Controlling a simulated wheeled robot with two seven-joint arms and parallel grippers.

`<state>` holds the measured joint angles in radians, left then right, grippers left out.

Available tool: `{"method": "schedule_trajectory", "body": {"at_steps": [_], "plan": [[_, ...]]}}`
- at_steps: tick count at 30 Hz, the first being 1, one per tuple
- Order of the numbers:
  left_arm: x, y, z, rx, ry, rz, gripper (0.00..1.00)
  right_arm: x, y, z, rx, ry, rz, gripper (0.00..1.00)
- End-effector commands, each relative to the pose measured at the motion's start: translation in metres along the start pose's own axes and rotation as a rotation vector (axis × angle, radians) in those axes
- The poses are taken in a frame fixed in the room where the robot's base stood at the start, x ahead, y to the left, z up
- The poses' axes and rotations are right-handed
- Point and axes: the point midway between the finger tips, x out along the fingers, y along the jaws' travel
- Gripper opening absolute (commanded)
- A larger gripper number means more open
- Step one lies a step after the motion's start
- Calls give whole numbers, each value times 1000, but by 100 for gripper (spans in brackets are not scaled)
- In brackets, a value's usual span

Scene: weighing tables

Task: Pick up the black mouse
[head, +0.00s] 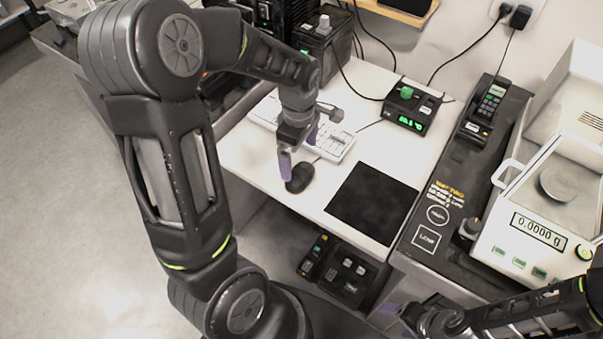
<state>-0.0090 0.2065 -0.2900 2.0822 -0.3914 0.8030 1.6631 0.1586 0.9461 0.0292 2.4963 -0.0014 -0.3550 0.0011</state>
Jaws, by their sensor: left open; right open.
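The black mouse (300,178) lies on the white table near its front edge, left of the black mat. My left gripper (286,177) is open and points down at the mouse. One purple finger stands at the mouse's left side; the other is largely hidden, so I cannot tell whether the fingers touch it. My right gripper (396,311) is at the bottom right, low in front of the tables and away from the mouse. Only part of it shows.
A white keyboard (337,146) lies just behind the mouse. The black mat (372,204) is to the right, with bare white table (395,155) behind it. A black box with a green display (410,108) stands at the back. A balance (540,232) stands on the right table.

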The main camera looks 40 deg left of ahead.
Motion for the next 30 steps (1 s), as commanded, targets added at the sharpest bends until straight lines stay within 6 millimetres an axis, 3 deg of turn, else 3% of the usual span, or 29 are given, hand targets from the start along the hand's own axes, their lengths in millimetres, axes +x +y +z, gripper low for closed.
{"method": "schedule_trajectory", "body": {"at_steps": [7,19,30], "plan": [[24,-1,0,1,0,-5,100,0,0,0,0,1,0,73],[30,0,0,1,0,-2,100,-2,-1,0,0,1,0,73],[76,1,1,1,0,-3,100,-8,-3,0,0,0,0,73]]}}
